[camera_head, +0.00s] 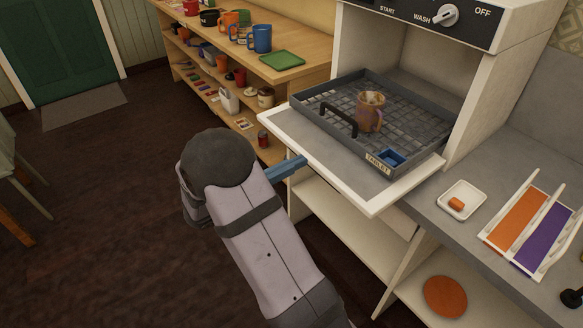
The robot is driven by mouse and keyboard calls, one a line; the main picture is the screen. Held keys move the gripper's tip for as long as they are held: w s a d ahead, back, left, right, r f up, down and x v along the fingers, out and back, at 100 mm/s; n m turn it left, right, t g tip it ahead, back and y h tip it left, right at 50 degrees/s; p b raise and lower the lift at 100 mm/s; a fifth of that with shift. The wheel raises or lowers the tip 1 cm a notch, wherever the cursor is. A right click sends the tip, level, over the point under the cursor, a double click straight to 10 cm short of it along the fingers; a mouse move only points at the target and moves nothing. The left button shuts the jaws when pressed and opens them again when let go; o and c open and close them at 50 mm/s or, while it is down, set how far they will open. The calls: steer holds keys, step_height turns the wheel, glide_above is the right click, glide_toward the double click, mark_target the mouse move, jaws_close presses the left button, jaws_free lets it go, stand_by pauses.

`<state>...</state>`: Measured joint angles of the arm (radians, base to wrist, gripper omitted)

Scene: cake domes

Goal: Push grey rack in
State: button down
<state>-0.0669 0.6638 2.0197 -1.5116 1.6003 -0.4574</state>
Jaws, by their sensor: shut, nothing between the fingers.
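The grey rack (435,130) is a shallow tray with a grid floor and a black handle (338,120) at its front. It sits partly out of the white dishwasher-like machine (420,45), over the lowered door (345,165). A brownish mug (370,112) stands on the rack, and a small blue compartment marked TABLET (390,158) is at its front right corner. My gripper (303,160) shows as blue fingers at the door's front left edge, below and left of the handle, apart from the rack. It is shut and empty; my arm partly hides it.
The wash dial (445,15) is on the machine's top panel. A wooden shelf (300,75) with mugs and a green tray stands to the left. On the right counter are a white dish (462,200) with an orange block and a divided holder (530,225).

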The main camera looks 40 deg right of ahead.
steer(key=shift+a, duration=0.5)
steer(key=r+y+p, duration=0.1)
steer(key=p, duration=0.1)
steer(key=r+y+p, duration=0.1)
steer(key=r+p, duration=0.1)
steer(key=r+y+p, duration=0.1)
steer(key=p, duration=0.1)
steer(key=shift+w+d+r+y, duration=0.15)
steer(key=shift+w+y, duration=0.15)
steer(key=shift+d, duration=0.1)
steer(key=p, duration=0.4)
glide_toward(342, 138)
steer(key=x, duration=0.6)
